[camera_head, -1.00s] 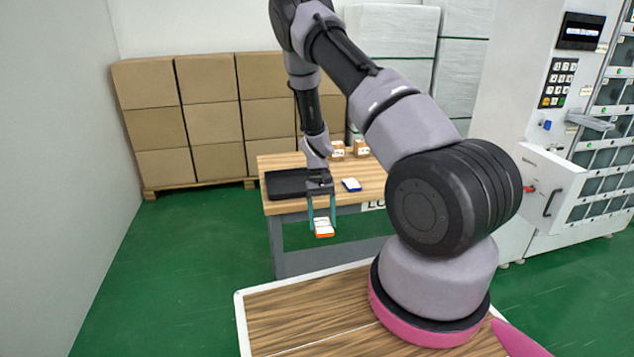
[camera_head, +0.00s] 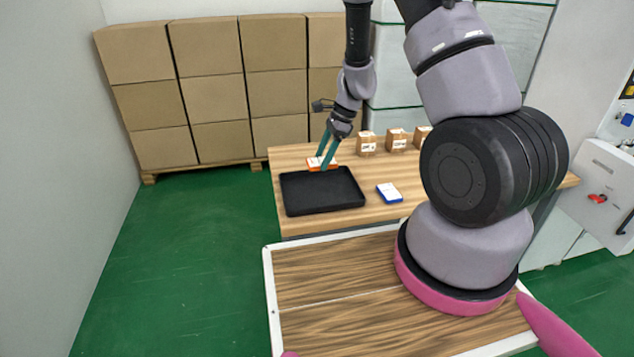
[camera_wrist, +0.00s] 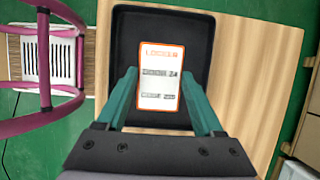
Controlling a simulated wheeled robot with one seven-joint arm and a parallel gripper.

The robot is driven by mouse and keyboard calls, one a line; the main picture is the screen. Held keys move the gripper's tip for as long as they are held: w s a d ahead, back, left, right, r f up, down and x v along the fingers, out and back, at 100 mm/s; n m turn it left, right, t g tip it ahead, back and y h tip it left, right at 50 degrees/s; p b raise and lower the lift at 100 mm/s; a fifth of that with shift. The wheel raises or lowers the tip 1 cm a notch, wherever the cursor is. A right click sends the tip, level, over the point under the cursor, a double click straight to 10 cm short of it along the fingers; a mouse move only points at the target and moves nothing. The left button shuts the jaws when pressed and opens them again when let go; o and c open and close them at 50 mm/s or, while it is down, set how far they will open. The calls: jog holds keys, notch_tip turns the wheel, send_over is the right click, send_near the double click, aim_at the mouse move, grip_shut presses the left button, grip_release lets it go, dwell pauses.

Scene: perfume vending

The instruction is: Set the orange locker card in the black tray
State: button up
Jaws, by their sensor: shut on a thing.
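The orange locker card (camera_head: 321,164) has a white face with an orange border and printed text. In the wrist view the card (camera_wrist: 161,78) sits between the teal fingers of my gripper (camera_wrist: 162,98), which is shut on it. The black tray (camera_head: 322,192) lies on the wooden table. In the head view my gripper (camera_head: 326,152) holds the card near the tray's far edge. In the wrist view the card overlaps the inside of the black tray (camera_wrist: 197,29). The gap between card and tray floor cannot be judged.
A blue and white card (camera_head: 389,193) lies on the table (camera_head: 374,210) right of the tray. Several small brown boxes (camera_head: 396,139) stand at the table's back. Stacked cartons (camera_head: 215,95) stand behind. Bare table lies between tray and small boxes.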

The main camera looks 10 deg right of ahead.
send_over(318, 192)
jog(key=d, duration=0.2)
jog(key=f, duration=0.5)
jog(key=shift+w+a+f, duration=0.1)
jog(key=shift+a+f, duration=0.05)
jog(key=shift+a, duration=0.05)
jog(key=shift+f, duration=2.2)
jog(key=shift+f, duration=0.15)
jog(key=o, duration=1.4)
jog(key=shift+c, duration=0.2)
